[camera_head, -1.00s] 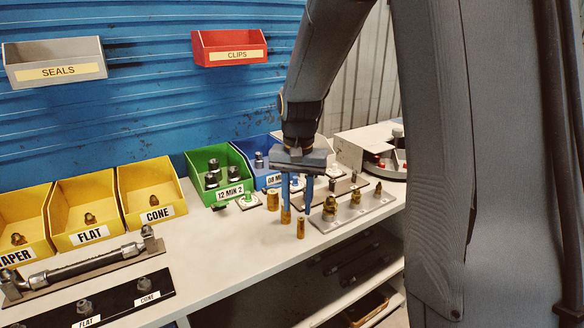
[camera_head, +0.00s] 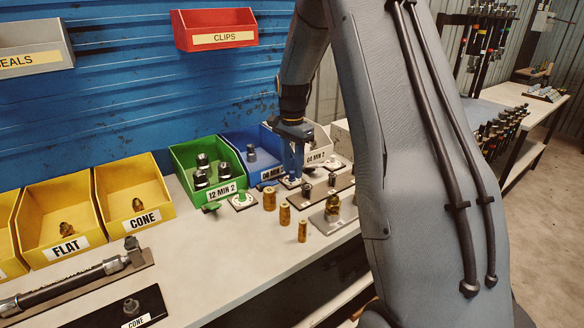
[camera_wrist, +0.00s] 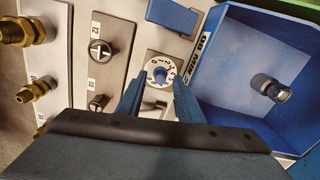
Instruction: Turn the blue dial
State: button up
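The dial is a small round white disc with black numbers on a light plate, seen in the wrist view (camera_wrist: 160,75). A small blue knob seems to sit at its middle, though detail is small. In the head view its plate (camera_head: 289,183) shows in front of the blue bin, partly covered by my gripper. My gripper (camera_wrist: 159,80) points down at it with its two blue fingers apart, one on each side of the dial. Nothing is held between them. Whether the fingertips touch the dial cannot be told. In the head view my gripper (camera_head: 293,176) is low over the bench.
The blue bin (camera_wrist: 240,50) stands close beside the dial. A green bin (camera_head: 207,170) with a green dial (camera_head: 240,200) is to its left. A metal plate with knobs (camera_head: 325,188) and several brass fittings (camera_head: 285,213) stand close by.

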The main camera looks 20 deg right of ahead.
jog(key=shift+a+f, duration=0.1)
jog(key=shift+f, duration=0.6)
grip_shut()
jog(key=n+p, duration=0.1)
jog(key=n, duration=0.4)
jog(key=shift+r+n, duration=0.1)
jog(key=shift+n, duration=0.3)
jog(key=n+p, duration=0.1)
jog(key=n, duration=0.5)
dwell(0.3)
